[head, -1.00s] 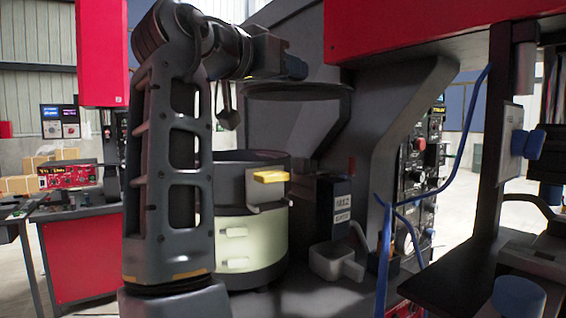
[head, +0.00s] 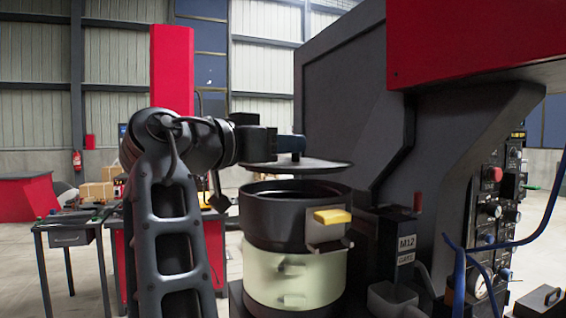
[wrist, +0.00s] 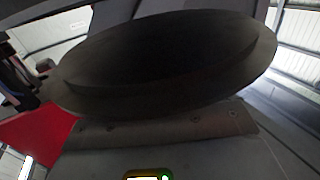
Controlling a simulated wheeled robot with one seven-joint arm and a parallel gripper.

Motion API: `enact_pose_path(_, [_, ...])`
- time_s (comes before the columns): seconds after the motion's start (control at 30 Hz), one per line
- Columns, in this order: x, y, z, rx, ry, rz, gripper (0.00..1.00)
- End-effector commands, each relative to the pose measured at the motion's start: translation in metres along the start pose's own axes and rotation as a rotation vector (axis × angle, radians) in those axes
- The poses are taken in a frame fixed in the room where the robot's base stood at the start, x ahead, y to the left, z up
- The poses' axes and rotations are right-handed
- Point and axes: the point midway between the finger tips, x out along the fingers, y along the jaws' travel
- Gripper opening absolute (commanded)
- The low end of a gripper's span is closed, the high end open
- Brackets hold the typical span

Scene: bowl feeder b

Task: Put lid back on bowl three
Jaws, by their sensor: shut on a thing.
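My gripper (head: 293,146) is shut on the top of the lid (head: 275,167), a wide dark grey disc held about level. The lid hangs just above the open bowl (head: 277,230) in the head view, a dark round drum on a pale cream-green base (head: 265,275). A narrow gap shows between the lid's underside and the bowl's rim. The lid looks slightly right of the bowl's centre. In the wrist view the lid (wrist: 165,60) fills the upper middle as a dark disc. My fingertips are too small to make out, and no bowl number is readable.
A yellow tab (head: 332,216) on a bracket sticks out from the bowl's front. A box marked M12 (head: 407,243) stands close on the right, before a large dark machine (head: 345,95) with red panels. A bench (head: 70,225) stands at the left.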

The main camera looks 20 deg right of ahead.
Motion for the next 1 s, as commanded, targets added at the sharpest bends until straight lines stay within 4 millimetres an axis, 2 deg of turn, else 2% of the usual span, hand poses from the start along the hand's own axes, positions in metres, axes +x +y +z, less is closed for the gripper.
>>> enact_pose_path(0.33, [0.0, 0.0, 0.037, -0.002, 0.001, -0.001, 0.0])
enact_pose_path(0.7, [0.0, 0.0, 0.044, 0.001, 0.001, 0.0, 0.0])
enact_pose_path(0.73, [0.0, 0.0, 0.043, 0.0, 0.0, 0.0, 0.36])
enact_pose_path(1.0, [0.0, 0.0, 0.042, 0.0, -0.001, 0.0, 0.6])
